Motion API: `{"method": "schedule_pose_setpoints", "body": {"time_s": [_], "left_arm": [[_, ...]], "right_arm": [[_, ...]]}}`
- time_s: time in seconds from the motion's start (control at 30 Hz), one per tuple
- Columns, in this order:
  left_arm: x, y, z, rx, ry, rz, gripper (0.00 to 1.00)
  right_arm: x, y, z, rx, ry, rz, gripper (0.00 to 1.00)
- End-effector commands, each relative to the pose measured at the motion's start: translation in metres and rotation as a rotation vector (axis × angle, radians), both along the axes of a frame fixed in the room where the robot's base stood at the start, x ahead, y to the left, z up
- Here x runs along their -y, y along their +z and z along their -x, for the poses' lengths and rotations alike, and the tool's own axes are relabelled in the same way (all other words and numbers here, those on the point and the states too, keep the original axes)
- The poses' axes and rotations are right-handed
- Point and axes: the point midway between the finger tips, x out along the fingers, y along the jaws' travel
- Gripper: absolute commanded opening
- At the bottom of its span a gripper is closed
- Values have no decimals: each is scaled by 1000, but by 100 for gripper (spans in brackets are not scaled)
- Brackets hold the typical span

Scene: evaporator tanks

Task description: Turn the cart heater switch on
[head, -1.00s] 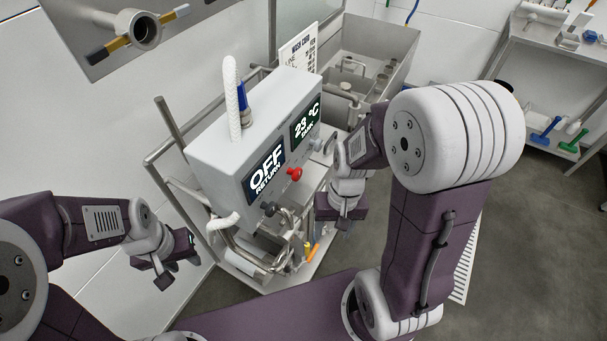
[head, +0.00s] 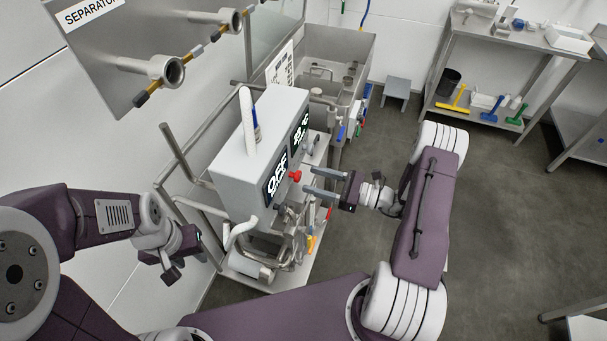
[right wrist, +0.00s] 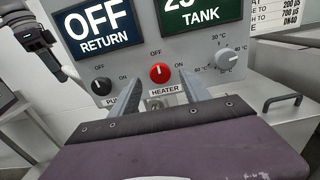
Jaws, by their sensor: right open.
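The cart's grey control box (head: 232,165) carries the heater switch, a red round knob (head: 295,175) on its front. In the right wrist view the red knob (right wrist: 160,73) sits above the HEATER label (right wrist: 163,91). Its white mark points up to OFF, with ON to its right. My right gripper (head: 308,181) is open, its two fingers pointing at the knob; they also show in the right wrist view, one either side of and below it. Contact cannot be told. My left gripper (head: 172,266) hangs left of the cart, apart from it; its jaws are unclear.
A black pump knob (right wrist: 102,86) is left of the red one and a grey temperature dial (right wrist: 228,57) is right. The displays read OFF RETURN and TANK. Pipes and a pump (head: 250,262) lie below the box. Open floor (head: 500,200) is on the right.

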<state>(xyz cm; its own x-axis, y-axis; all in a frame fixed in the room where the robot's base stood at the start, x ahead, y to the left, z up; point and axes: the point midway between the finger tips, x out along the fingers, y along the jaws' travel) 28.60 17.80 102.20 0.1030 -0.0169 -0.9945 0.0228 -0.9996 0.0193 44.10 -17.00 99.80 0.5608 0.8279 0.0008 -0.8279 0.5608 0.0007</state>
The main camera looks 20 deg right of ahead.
Motion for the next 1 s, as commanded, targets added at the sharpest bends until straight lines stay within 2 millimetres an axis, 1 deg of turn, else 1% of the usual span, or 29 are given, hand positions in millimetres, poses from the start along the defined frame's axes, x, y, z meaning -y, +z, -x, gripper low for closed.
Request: {"method": "schedule_pose_setpoints", "body": {"time_s": [0.03,0.1,0.2,0.3,0.53,0.57,0.6,0.67,0.7,0.73,1.0], "left_arm": [[0,6,0,0,0,0,38],[0,9,0,0,0,0,38],[0,11,0,0,0,0,38],[0,12,0,0,0,0,38],[0,11,0,0,0,0,38],[0,11,0,0,0,0,38],[0,11,0,0,0,0,38],[0,11,0,0,0,0,38],[0,11,0,0,0,0,38],[0,11,0,0,0,0,38],[0,12,0,0,0,0,38]], "right_arm": [[-10,3,-5,-2,6,-1,54],[-20,3,-12,-1,5,-1,54],[-29,2,-19,0,3,0,54],[-34,1,-22,-1,1,1,54],[-34,0,-23,-1,0,1,54],[-34,0,-23,-1,0,1,46],[-34,0,-23,-1,1,1,35],[-34,0,-23,-1,1,1,18],[-34,0,-23,-1,1,1,7],[-34,0,-23,-1,1,1,0],[-34,0,-23,-20,1,-13,0]]}}
